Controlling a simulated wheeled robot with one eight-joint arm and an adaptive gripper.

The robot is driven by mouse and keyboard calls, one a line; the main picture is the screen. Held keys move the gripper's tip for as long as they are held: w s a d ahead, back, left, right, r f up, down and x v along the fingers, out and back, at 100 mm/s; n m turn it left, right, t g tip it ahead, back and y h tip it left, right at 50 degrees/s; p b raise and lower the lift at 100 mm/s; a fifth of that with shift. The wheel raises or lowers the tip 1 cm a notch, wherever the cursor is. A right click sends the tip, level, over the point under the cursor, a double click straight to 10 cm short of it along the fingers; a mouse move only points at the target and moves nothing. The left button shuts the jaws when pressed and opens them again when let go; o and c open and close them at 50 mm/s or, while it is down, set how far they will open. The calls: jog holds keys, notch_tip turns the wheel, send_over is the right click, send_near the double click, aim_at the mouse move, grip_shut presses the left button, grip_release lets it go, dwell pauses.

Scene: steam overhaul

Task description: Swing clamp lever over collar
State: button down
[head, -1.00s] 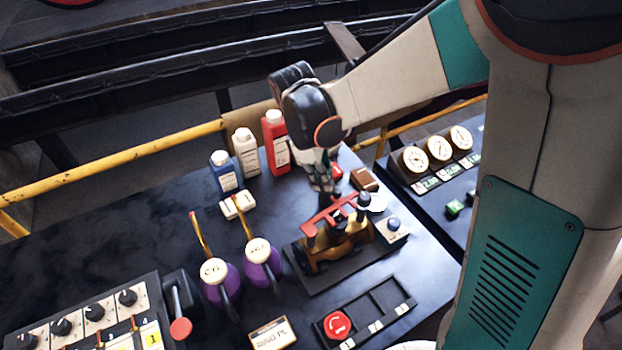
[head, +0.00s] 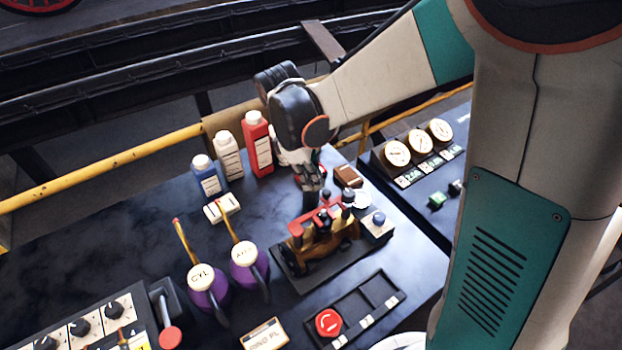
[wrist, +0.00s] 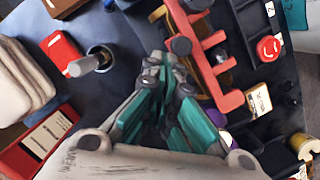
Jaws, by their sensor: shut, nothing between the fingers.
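A brass clamp fixture (head: 335,248) stands on a dark base plate at the middle right of the bench. A red lever (head: 308,226) with dark round knobs lies across its top. In the wrist view the red lever (wrist: 229,98) is a barred frame just right of my fingers. My gripper (head: 313,186) is above the back of the fixture, pointing down. In the wrist view my gripper (wrist: 165,72) has its teal fingers together and empty, beside the lever. I cannot tell whether they touch. I cannot pick out the collar for certain.
Blue (head: 208,182), white (head: 228,158) and red (head: 258,146) bottles stand behind left. Two purple oil cans (head: 250,262) stand left of the fixture. A tray with a red button (head: 328,322) is in front. Gauges (head: 397,153) are at right.

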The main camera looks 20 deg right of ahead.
jog(key=v, duration=1.2)
jog(key=shift+s, duration=0.1)
